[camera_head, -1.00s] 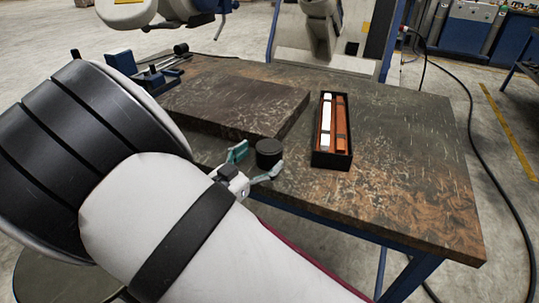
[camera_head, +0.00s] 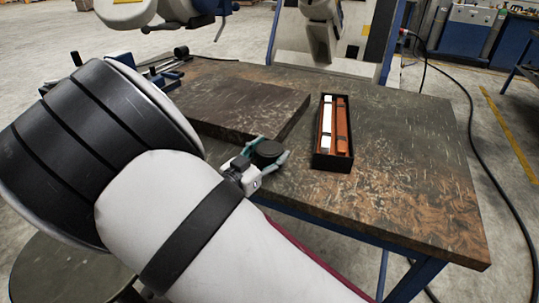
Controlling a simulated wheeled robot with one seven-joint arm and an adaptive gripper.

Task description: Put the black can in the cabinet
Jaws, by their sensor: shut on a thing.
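The black can (camera_head: 268,150) is a short, dark, round can near the front edge of the worn workbench. My gripper (camera_head: 266,154) has its teal fingers on either side of the can and is shut on it. Whether the can's bottom still touches the bench cannot be told, as my gripper and arm hide its lower part. No cabinet can be made out for certain in this view.
A black open box (camera_head: 332,160) with white and orange bars stands right of the can. A raised dark slab (camera_head: 240,103) lies behind it. Blue clamp-like tools (camera_head: 165,73) are at the back left. The workbench's right part (camera_head: 415,150) is clear.

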